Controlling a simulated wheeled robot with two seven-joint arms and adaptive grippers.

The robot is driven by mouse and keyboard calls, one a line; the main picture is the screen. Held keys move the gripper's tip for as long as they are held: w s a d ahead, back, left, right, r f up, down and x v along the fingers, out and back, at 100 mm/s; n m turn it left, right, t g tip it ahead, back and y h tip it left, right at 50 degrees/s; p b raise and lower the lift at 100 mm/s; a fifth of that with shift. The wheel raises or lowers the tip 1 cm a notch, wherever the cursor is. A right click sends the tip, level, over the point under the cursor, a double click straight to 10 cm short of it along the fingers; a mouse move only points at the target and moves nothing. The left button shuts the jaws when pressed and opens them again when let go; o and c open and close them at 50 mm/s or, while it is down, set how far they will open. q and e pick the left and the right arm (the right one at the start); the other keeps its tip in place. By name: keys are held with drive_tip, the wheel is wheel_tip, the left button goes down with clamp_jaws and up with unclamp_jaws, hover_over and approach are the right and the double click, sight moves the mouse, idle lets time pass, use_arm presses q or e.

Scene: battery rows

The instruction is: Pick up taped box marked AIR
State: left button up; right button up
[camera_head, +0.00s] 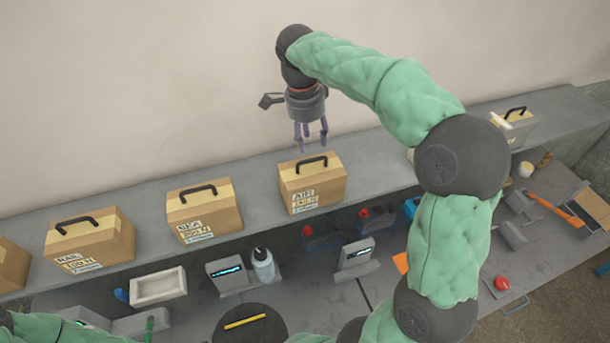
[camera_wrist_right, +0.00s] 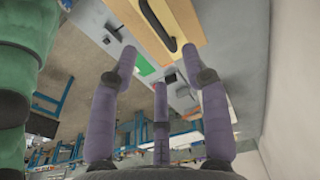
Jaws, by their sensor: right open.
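The taped box marked AIR (camera_head: 320,192) is a brown carton with a pale tape strip and a black handle (camera_head: 311,161) on top. It stands upright on the grey shelf (camera_head: 245,185). My right gripper (camera_head: 314,145) hangs above the box with its purple fingers pointing down, open and empty. It appears apart from the handle. In the right wrist view a tan box top with a black handle (camera_wrist_right: 158,26) shows beyond the open fingers (camera_wrist_right: 166,70). My left gripper is out of view.
A box marked SEA (camera_head: 207,217) and one marked MAIL (camera_head: 95,246) stand to the left on the same shelf. Another handled box (camera_head: 514,127) stands at the far right. The lower bench holds a white tray (camera_head: 158,287), a bottle (camera_head: 263,265) and tools. A wall rises behind the shelf.

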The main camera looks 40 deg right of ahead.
sight(313, 159)
drive_tip(key=f, duration=0.3)
drive_tip(key=shift+s+d+f, duration=0.15)
drive_tip(key=shift+s+d, duration=0.1)
drive_tip(key=shift+s, duration=0.1)
drive_tip(key=shift+w+f, duration=0.15)
drive_tip(key=shift+f, duration=0.35)
wheel_tip(313, 159, down, 5)
drive_tip(key=shift+w+d+r+p, duration=0.1)
drive_tip(key=shift+d+p, duration=0.05)
drive_tip(key=shift+p, duration=0.25)
drive_tip(key=shift+c, duration=0.3)
clamp_jaws()
drive_tip(key=shift+r, duration=0.2)
